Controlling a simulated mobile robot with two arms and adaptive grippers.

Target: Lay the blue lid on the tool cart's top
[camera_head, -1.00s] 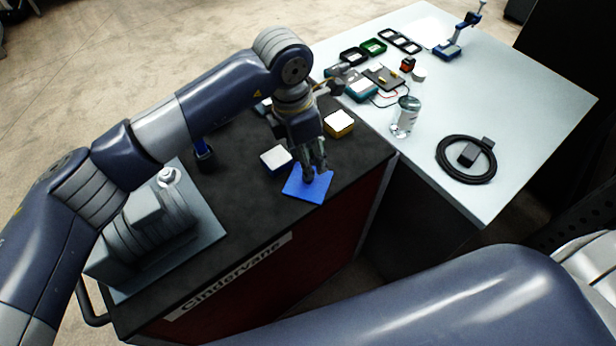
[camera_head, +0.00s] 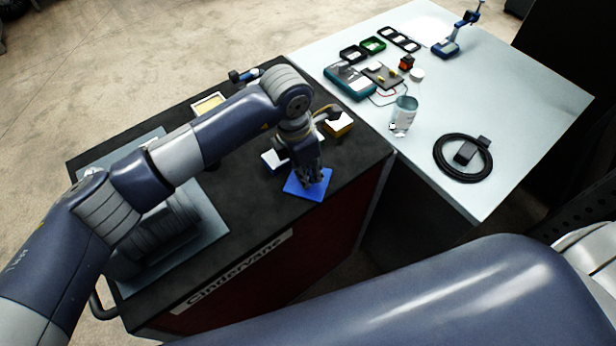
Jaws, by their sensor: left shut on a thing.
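The blue lid (camera_head: 297,187) is a flat blue square near the front right edge of the tool cart's black top (camera_head: 262,215). My left gripper (camera_head: 312,180) points down at the lid and is shut on it. I cannot tell whether the lid touches the cart top or is just above it. The cart has a dark red front with a lettered label (camera_head: 235,272). My right gripper is not in view; a large blue arm link of mine crosses the bottom right.
A blue box with a white top (camera_head: 271,160) and a yellow box with a white top (camera_head: 340,124) stand close behind the lid. A grey machine (camera_head: 165,235) fills the cart's left. The white table (camera_head: 510,110) at right holds a glass jar (camera_head: 404,115) and a black cable coil (camera_head: 464,158).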

